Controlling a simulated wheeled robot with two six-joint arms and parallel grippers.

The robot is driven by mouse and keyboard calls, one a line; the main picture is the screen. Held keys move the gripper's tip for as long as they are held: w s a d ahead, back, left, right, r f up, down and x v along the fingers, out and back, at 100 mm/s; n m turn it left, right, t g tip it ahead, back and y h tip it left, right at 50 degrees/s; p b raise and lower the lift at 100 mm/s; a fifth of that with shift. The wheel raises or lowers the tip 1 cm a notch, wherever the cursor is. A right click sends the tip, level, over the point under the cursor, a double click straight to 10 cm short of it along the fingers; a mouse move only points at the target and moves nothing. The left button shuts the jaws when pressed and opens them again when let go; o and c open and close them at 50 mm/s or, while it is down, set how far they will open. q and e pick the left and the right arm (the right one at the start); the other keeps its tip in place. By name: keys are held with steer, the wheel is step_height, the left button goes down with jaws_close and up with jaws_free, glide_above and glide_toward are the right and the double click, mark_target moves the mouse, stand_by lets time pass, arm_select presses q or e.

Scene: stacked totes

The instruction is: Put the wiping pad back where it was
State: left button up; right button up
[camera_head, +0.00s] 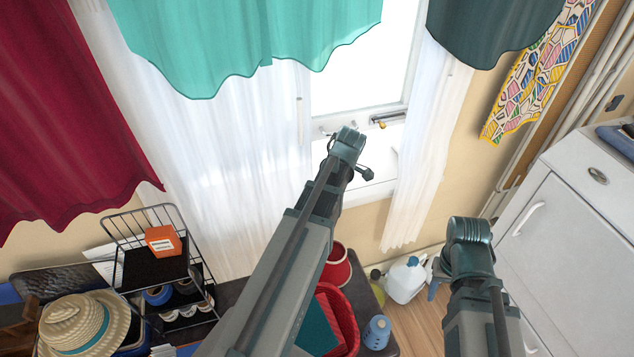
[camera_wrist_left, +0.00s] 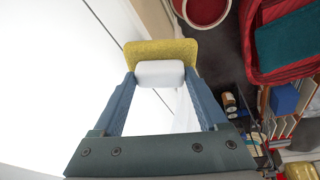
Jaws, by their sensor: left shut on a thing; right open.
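The wiping pad (camera_wrist_left: 160,52) shows in the left wrist view as a flat yellow pad with a white block on it. My left gripper (camera_wrist_left: 160,82) is shut on the white block, and the yellow part sticks out beyond the fingertips. In the head view my left arm's end (camera_head: 346,148) is up in front of the window, and the pad is hidden there. My right gripper (camera_head: 469,240) is open in front of the wall and white cabinet; its fingers are hard to make out.
A red basket (camera_head: 345,318) with a teal cloth and a red pot (camera_head: 337,266) stand below my left arm. A wire rack (camera_head: 150,225) with an orange box and a straw hat (camera_head: 75,322) are at left. A white jug (camera_head: 405,280) and white cabinet (camera_head: 560,235) are at right.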

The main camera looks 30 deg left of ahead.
arm_select(q)
steer(key=shift+w+a, duration=1.15)
steer(key=shift+a, duration=0.15)
steer(key=w+a, duration=0.3)
steer(key=shift+a, duration=0.1)
steer(key=shift+s+f+b, duration=0.25)
steer(key=shift+f+b, duration=0.6)
steer(key=shift+b, duration=0.05)
steer(key=shift+r, duration=0.1)
steer(key=o, duration=1.1)
